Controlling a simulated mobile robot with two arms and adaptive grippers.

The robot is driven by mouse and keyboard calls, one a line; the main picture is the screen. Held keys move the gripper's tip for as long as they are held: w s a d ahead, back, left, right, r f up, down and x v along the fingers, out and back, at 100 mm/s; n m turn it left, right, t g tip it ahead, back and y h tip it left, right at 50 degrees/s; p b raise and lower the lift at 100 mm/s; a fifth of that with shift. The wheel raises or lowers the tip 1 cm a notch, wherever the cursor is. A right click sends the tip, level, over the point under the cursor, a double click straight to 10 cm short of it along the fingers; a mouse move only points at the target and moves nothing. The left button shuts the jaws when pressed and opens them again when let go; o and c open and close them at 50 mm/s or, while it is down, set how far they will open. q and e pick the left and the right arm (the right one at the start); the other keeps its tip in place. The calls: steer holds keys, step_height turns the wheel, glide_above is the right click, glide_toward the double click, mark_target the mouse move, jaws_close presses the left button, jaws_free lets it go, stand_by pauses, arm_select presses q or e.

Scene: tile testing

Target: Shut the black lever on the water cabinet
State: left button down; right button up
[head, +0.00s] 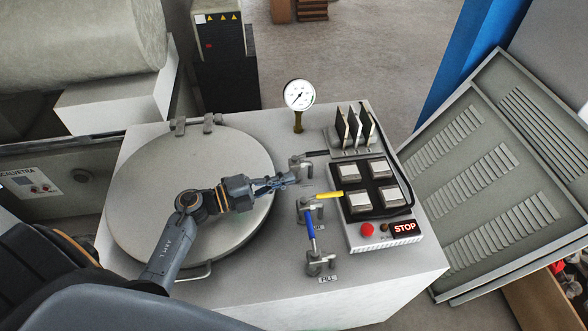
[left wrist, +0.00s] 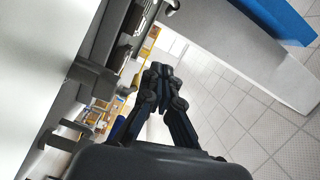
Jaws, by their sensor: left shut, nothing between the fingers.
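The white water cabinet (head: 290,120) has a round lid and a row of valves on top. The black lever (head: 317,153) is on the farthest valve and points right, toward the panel of square switches. My left gripper (head: 294,176) reaches over the lid; its tips appear just in front of that valve, and I cannot tell whether they touch it. In the left wrist view the left gripper's fingers (left wrist: 160,70) are together with nothing between them. My right gripper is not in view.
A yellow lever (head: 329,195) and a blue lever (head: 310,224) are on the nearer valves. A pressure gauge (head: 299,95) stands at the back. A switch box with a red button (head: 367,230) is at the right. The round lid (head: 150,200) lies under my left arm.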

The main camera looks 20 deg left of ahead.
arm_select(q)
steer(key=w+d+f, duration=0.1)
steer(key=w+d, duration=0.2)
steer(key=w, duration=0.6)
steer(key=shift+w+d+p, duration=0.3)
steer(key=shift+w+d, duration=0.1)
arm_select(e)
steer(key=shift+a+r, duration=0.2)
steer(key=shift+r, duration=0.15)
